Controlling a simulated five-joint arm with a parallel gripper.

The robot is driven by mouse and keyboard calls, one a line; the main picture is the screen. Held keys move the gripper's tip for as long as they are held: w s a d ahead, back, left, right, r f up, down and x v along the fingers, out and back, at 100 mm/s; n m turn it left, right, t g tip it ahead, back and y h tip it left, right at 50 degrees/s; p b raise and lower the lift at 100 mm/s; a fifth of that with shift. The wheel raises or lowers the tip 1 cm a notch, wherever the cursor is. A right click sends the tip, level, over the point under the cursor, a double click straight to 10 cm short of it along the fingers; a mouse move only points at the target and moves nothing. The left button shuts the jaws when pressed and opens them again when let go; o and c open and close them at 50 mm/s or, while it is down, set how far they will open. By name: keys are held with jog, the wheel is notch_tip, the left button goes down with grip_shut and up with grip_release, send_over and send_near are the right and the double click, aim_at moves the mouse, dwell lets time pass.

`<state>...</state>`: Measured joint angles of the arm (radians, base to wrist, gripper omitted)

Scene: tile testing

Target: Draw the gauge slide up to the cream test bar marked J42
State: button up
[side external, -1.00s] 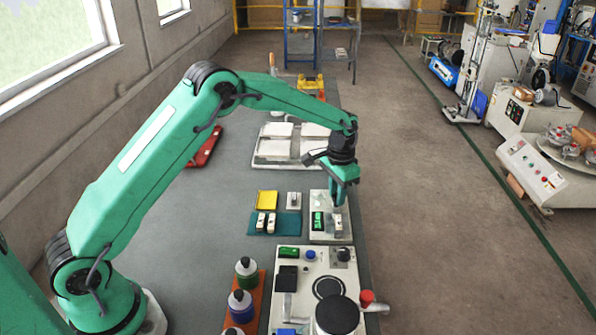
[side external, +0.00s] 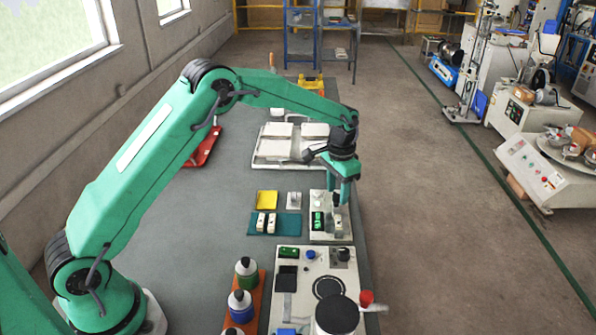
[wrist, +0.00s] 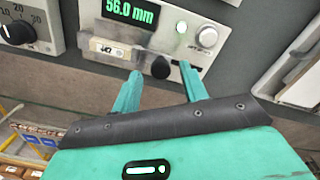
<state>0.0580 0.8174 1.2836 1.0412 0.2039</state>
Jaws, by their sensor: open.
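The gauge shows in the side view (side external: 319,236) and the wrist view (wrist: 215,22); its green display (wrist: 130,11) reads 56.0 mm. A cream test bar (wrist: 108,52) lies across the gauge below the display; its small label looks like J42 but is blurred. The gauge slide's dark knob (wrist: 161,67) stands just right of the bar's end, and I cannot tell whether slide and bar touch. My gripper (wrist: 161,74) is open, with one finger on each side of the knob and a gap visible around it. In the side view my gripper (side external: 343,202) hangs over the gauge's right part.
A teal mat (side external: 283,231) with cream bars (side external: 266,221) lies left of the gauge, with a yellow pad (side external: 266,199) behind. A bench instrument (side external: 262,318) stands in front, beside several bottles (side external: 246,270) on an orange tray. A tray of pale tiles (side external: 262,156) is at the back.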

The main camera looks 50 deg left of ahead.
aim_at(335, 197)
jog(key=shift+r, duration=2.3)
jog(key=shift+r, duration=0.1)
jog(key=shift+s+r, duration=0.25)
jog(key=shift+r, duration=0.25)
jog(key=s+a+r+n+t, duration=0.1)
jog(key=s+a+r+t, duration=0.15)
jog(key=s+r, duration=1.3)
jog(key=s+f+n+t, duration=0.1)
jog(key=s+n+t, duration=0.1)
jog(key=s, duration=1.7)
jog(key=shift+a+f+t, duration=0.4)
jog(key=shift+t, duration=0.15)
